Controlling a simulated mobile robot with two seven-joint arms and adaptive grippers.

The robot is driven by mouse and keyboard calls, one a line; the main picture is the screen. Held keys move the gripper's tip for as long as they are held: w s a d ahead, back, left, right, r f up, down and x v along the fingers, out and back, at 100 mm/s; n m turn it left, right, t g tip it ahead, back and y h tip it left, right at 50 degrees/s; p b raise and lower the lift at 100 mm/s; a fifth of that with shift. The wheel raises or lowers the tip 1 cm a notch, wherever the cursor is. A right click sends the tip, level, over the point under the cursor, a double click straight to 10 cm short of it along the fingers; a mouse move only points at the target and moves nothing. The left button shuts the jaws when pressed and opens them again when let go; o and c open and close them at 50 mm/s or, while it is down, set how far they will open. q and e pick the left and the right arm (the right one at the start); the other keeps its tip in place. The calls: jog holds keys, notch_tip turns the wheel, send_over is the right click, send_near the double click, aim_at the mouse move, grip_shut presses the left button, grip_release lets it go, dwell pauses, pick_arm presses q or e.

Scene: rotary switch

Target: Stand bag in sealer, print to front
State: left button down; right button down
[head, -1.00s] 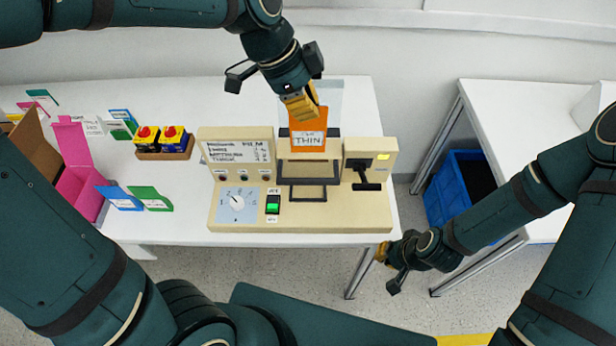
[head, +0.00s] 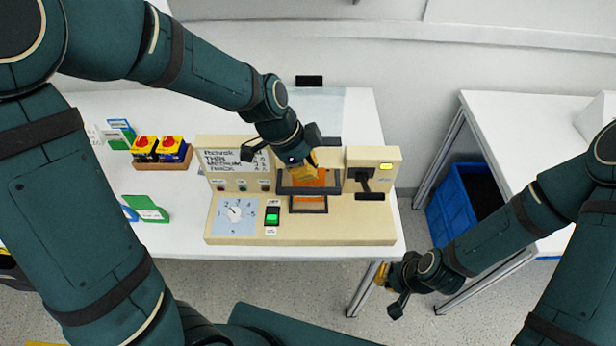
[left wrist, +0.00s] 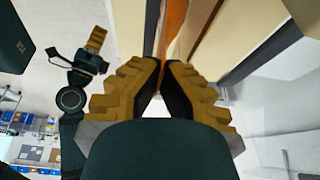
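The orange bag (head: 309,203) is in the black frame of the beige sealer (head: 320,228), with orange showing inside and just below the frame's upper bar. Its print is hidden or too small to read. My left gripper (head: 312,162) is at the bag's top, above the frame. In the left wrist view its yellow fingers (left wrist: 162,72) come together, with a strip of the orange bag (left wrist: 174,24) at the tips, so it looks shut on it. My right gripper (head: 382,274) hangs off the table's front right edge, apart from everything; its opening is unclear.
The sealer has a dial (head: 235,212), a lit green switch (head: 272,214) and a black lever (head: 367,184). Red-knobbed switch boxes (head: 160,150) stand at left near green and blue cards (head: 148,208). A blue bin (head: 462,195) is under the right table.

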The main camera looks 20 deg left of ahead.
pick_arm(q)
notch_tip(320, 180, down, 3)
jog(key=shift+f+b, duration=0.15)
jog(key=shift+b, duration=0.2)
jog(key=c, duration=1.7)
grip_release()
jog(key=o, duration=0.6)
jog(key=shift+c, duration=0.2)
jog(key=shift+r, duration=0.2)
jog(key=p+v, duration=0.2)
jog(key=v, duration=0.9)
jog(key=shift+r+p, duration=0.3)
jog(key=shift+r, duration=0.1)
